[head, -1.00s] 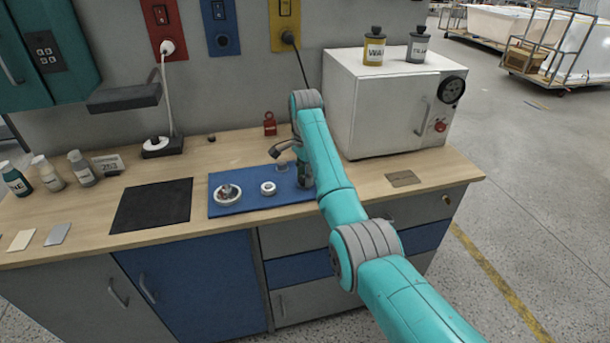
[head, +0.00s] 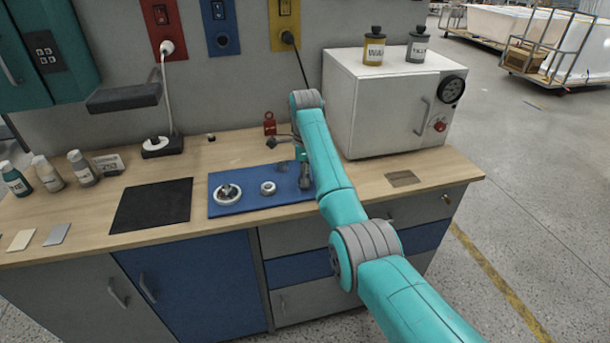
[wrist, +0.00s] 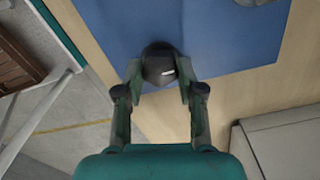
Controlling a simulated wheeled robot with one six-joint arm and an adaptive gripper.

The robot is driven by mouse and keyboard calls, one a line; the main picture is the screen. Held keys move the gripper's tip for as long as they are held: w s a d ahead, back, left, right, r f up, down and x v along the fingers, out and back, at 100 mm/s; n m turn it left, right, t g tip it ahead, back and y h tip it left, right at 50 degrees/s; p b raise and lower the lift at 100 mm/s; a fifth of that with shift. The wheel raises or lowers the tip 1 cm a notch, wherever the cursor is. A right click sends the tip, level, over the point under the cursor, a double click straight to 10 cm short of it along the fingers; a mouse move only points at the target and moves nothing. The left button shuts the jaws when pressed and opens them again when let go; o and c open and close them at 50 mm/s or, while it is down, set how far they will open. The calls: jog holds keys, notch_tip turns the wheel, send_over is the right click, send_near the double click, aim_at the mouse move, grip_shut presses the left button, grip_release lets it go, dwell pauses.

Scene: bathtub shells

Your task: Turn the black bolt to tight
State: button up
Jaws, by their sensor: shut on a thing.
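The black bolt (wrist: 158,62) shows in the wrist view as a dark rounded head with a light glint, over the blue mat (wrist: 225,40). My gripper (wrist: 159,74) is shut on it, with one finger at each side of the head. In the head view my gripper (head: 305,180) points down at the right end of the blue mat (head: 245,206). The bolt cannot be made out there behind the fingers. Its shank and seat are hidden in both views, so I cannot tell how tight it is.
A round white dish with metal parts (head: 228,194) and a small white ring (head: 268,188) lie on the mat. A white oven-like box (head: 385,105) stands close on the right. A black mat (head: 150,206) lies to the left.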

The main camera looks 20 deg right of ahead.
dwell(0.3)
jog(key=o, duration=1.1)
jog(key=shift+o, duration=0.2)
notch_tip(320, 180, up, 8)
jog(key=shift+f, duration=0.25)
